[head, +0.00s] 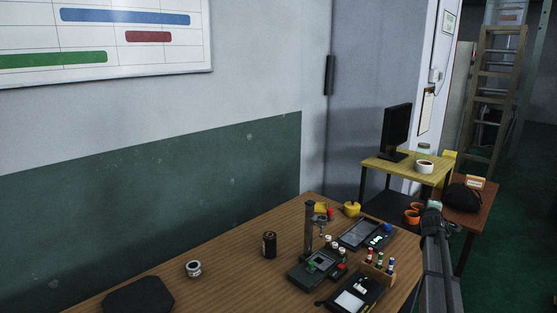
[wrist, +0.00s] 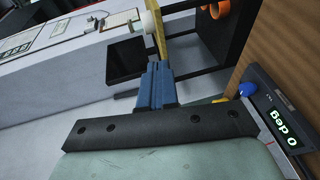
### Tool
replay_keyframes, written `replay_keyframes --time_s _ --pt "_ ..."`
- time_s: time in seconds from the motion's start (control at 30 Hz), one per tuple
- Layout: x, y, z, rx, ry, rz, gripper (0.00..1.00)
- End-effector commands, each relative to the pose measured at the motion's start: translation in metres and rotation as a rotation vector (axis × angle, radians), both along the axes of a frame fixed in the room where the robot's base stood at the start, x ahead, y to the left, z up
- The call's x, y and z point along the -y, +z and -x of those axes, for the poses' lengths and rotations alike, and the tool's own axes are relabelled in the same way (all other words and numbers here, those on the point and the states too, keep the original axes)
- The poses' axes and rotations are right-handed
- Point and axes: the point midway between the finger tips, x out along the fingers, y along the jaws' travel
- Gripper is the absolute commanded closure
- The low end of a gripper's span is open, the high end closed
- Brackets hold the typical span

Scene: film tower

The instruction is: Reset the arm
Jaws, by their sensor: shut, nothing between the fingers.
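My gripper (head: 433,208) is at the right end of the wooden table (head: 225,258) in the head view, with my arm reaching up from the bottom edge. In the wrist view its blue fingers (wrist: 157,84) are together, with nothing between them. The fingers point away from the table, toward the side stand with the monitor. No object is held. The fingertips are too small to make out in the head view.
A small press-like device (head: 312,250), a dark can (head: 269,245), a white roll (head: 193,268) and a yellow pot (head: 352,209) stand on the table. A display unit (wrist: 275,115) is near my gripper's right side. A monitor (head: 396,130) and mug (head: 424,166) stand beyond.

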Motion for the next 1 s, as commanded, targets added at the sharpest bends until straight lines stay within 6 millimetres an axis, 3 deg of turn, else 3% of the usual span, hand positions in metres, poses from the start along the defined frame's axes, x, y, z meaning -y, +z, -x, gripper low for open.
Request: replay_keyframes --time_s 0.03,0.1,0.23,0.3,0.43,0.57,0.67,1.0 --pt "0.028 -0.005 0.012 0.006 -0.028 0.011 1.00" --pt "0.059 -0.013 0.027 0.013 -0.056 0.023 1.00" --pt "0.107 -0.036 0.058 0.017 -0.107 0.028 1.00" --pt "0.124 -0.056 0.075 0.010 -0.131 0.012 1.00" --pt "0.131 -0.105 0.098 -0.021 -0.165 -0.058 1.00" --pt "0.116 -0.159 0.115 -0.065 -0.194 -0.155 1.00" --pt "0.094 -0.207 0.129 -0.112 -0.219 -0.248 1.00" --pt "-0.015 -0.369 0.201 -0.315 -0.352 -0.582 1.00"
